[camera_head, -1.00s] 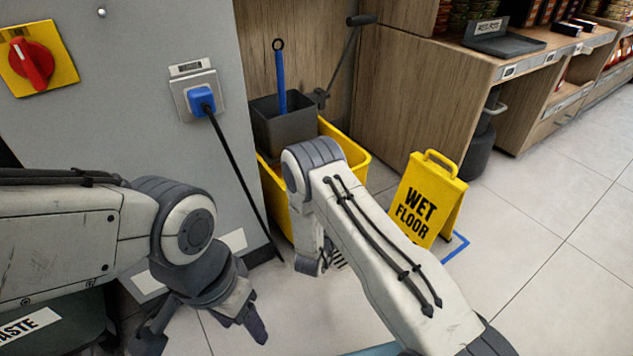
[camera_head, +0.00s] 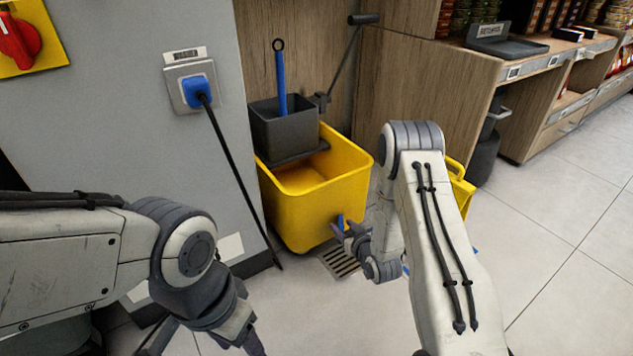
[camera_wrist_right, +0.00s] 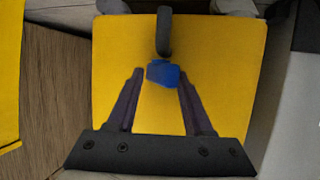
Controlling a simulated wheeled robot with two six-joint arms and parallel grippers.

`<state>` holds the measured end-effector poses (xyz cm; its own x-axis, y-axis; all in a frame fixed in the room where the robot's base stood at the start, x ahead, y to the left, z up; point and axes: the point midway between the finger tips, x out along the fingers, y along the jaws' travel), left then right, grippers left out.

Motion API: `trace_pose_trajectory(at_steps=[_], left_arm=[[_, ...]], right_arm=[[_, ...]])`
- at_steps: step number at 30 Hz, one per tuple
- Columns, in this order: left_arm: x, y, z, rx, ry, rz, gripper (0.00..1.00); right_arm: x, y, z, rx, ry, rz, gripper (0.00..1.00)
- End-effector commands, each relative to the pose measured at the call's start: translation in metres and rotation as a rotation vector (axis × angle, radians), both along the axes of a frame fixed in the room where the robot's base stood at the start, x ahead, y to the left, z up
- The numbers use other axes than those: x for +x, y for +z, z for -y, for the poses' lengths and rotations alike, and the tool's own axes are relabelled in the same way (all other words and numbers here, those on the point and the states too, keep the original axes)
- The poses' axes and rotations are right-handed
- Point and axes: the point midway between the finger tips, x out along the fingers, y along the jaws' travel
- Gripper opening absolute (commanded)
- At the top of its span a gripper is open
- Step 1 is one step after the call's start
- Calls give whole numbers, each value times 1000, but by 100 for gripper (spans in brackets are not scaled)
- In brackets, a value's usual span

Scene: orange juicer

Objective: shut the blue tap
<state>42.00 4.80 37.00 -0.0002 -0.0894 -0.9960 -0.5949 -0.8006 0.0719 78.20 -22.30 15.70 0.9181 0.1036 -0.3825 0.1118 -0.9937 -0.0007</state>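The small blue tap (camera_head: 340,222) is on the lower front of the yellow mop bucket (camera_head: 315,206). In the right wrist view the blue tap (camera_wrist_right: 162,74) stands out against the yellow wall, with a dark curved piece above it. My right gripper (camera_head: 346,231) is at the tap with its fingers pointing at the bucket. In the wrist view the fingers of my right gripper (camera_wrist_right: 161,80) are apart, one on each side of the tap, with gaps visible. My left gripper (camera_head: 203,346) is open, low at the left, away from the bucket and partly cut off.
A floor drain (camera_head: 338,262) lies below the tap. A yellow sign (camera_head: 461,190) is mostly hidden behind my right arm. A black cable hangs from the blue plug (camera_head: 198,92) to the floor, left of the bucket. Wooden counters (camera_head: 440,85) stand behind; floor at right is clear.

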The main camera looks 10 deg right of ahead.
Motion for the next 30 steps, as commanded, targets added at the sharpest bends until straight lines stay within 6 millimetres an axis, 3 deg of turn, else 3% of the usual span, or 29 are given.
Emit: trace_pose_trajectory(at_steps=[10,12,24,28,30], left_arm=[[0,-25,0,0,0,0,60],[0,-3,0,1,0,-1,60],[0,43,0,0,0,0,60],[0,54,0,0,0,0,60],[0,60,0,0,0,0,60]], right_arm=[[2,-2,8,-4,235,3,50],[-13,13,11,1,233,-4,50],[-76,39,33,2,232,-3,50],[-92,45,39,3,231,-3,50],[-84,56,30,-33,263,-32,50]])
